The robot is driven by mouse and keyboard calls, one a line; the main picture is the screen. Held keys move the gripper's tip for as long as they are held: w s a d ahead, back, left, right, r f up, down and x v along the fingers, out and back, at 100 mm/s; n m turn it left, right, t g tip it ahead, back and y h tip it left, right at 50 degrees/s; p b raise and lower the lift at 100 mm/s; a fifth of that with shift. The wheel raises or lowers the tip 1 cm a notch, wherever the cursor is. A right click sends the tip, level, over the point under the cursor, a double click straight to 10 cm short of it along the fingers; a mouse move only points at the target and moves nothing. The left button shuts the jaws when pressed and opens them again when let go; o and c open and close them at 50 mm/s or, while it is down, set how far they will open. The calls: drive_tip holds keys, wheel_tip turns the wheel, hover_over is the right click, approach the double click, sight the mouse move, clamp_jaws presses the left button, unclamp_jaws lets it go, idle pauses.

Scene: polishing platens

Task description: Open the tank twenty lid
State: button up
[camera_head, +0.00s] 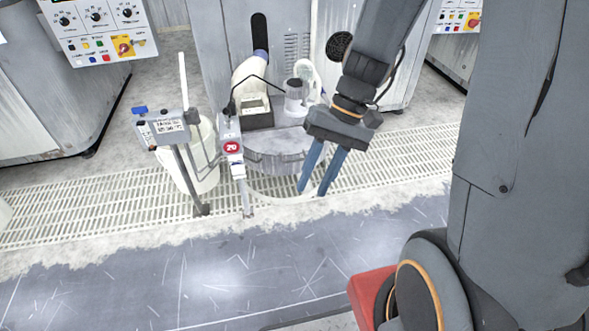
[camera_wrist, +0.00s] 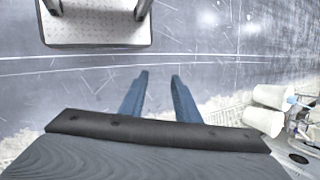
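The tank with the red 20 sign (camera_head: 232,147) stands in front of a grey cabinet, over the floor grating. Its grey round lid (camera_head: 282,142) lies flat on top and looks shut. My gripper (camera_head: 314,190) hangs at the right front of the tank in the head view, with two blue fingers pointing down. The fingers are apart with nothing between them. They cover part of the tank's right side. In the wrist view my gripper (camera_wrist: 160,75) points over the dark scratched floor, and the lid is not clearly seen.
A white bucket (camera_head: 203,165) and a small label box on a post (camera_head: 162,128) stand left of the tank. Control panels (camera_head: 100,28) are at the back left. In the wrist view a pale platform (camera_wrist: 100,32) is at top left. The dark floor (camera_head: 200,275) in front is clear.

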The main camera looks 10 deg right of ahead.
drive_tip(key=w+a+f+m+t+y+b, duration=0.3)
drive_tip(key=w+f+y+b, duration=0.6)
drive_tip(key=w+f+b, duration=0.95)
drive_tip(key=m+t+b, duration=0.3)
drive_tip(key=t+b, duration=1.1)
drive_tip(key=b, duration=0.2)
approach(295, 160)
drive_tip(key=shift+f+x, duration=0.15)
drive_tip(key=shift+x, duration=2.4)
drive_tip(key=shift+f+x, duration=0.15)
drive_tip(key=shift+x, duration=2.35)
drive_tip(key=shift+w+d, duration=0.1)
drive_tip(key=shift+w, duration=0.05)
clamp_jaws()
